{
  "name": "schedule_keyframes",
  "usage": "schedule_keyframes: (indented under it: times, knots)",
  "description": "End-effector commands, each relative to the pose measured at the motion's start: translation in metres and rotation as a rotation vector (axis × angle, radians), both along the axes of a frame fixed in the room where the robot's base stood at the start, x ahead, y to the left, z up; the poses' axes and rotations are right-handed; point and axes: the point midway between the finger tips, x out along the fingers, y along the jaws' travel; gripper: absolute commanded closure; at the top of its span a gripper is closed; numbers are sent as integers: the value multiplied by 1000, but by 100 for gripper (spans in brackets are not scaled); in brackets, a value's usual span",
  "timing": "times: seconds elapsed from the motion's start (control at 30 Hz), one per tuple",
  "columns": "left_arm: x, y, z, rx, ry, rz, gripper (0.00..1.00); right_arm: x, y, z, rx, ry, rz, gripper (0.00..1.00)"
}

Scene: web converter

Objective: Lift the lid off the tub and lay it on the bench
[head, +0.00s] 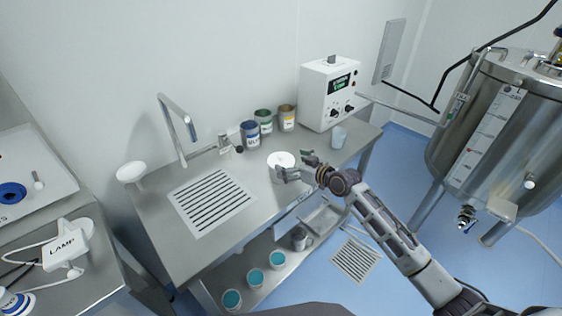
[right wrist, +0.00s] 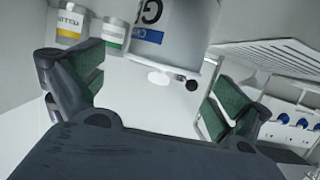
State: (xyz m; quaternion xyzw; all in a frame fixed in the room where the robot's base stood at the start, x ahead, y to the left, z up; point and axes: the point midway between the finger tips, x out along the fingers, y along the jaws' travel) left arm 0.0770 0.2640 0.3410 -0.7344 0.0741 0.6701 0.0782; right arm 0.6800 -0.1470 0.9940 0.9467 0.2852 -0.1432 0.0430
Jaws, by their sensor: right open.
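The tub shows in the head view as a small pale pot on the bench (head: 258,190), with its round white lid (head: 280,159) on top. My right gripper (head: 301,167) is at the tub's right side, its fingers open. In the right wrist view, which looks upside down, the fingers of the right gripper (right wrist: 155,95) with green pads stand wide apart with nothing between the pads. A large pale lettered container, probably the tub (right wrist: 180,35), is beyond them. Contact with the lid cannot be told. My left gripper is out of view.
Blue (head: 250,134), green (head: 264,122) and yellow-labelled (head: 287,118) tins stand behind the tub. A white instrument (head: 329,95) and a pale cup (head: 338,137) are to the right. A slotted drain (head: 211,201) and tap (head: 176,125) are left. Bare bench lies around the tub.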

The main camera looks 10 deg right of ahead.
Motion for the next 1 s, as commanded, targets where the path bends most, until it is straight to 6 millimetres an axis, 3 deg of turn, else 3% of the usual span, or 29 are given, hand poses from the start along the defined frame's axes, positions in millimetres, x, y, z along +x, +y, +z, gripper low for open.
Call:
schedule_keyframes:
  times: [0.7,1.0]
  knots:
    - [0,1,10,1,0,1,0,37,29,-11,0,0,0,0]
    - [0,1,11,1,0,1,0,39,31,-12,0,0,0,0]
